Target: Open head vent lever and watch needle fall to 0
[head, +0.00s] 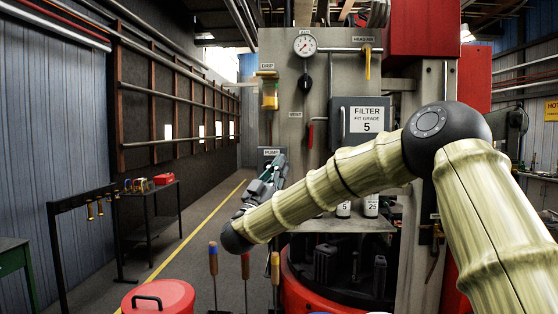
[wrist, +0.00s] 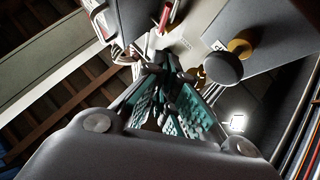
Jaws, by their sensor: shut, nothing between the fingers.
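The vent lever (head: 310,136) has a red handle and hangs down beside the VENT label (head: 295,114) on the grey panel. A red handle, likely the same lever, shows in the wrist view (wrist: 165,16), beyond my fingertips. The round white gauge (head: 305,45) is at the top of the panel; its needle is too small to read. My gripper (head: 280,160) is below and left of the vent lever, in front of the panel near the PUMP label. In the wrist view its green-padded fingers (wrist: 166,72) are together at the tips, with nothing held and apart from the red handle.
A yellow lever (head: 367,64) hangs under the HEAD AIR label. A black knob (head: 306,83) is below the gauge. The orange drip cup (head: 270,96) is at left, and the filter box (head: 366,130) at right. Several upright-handled tools stand below my arm.

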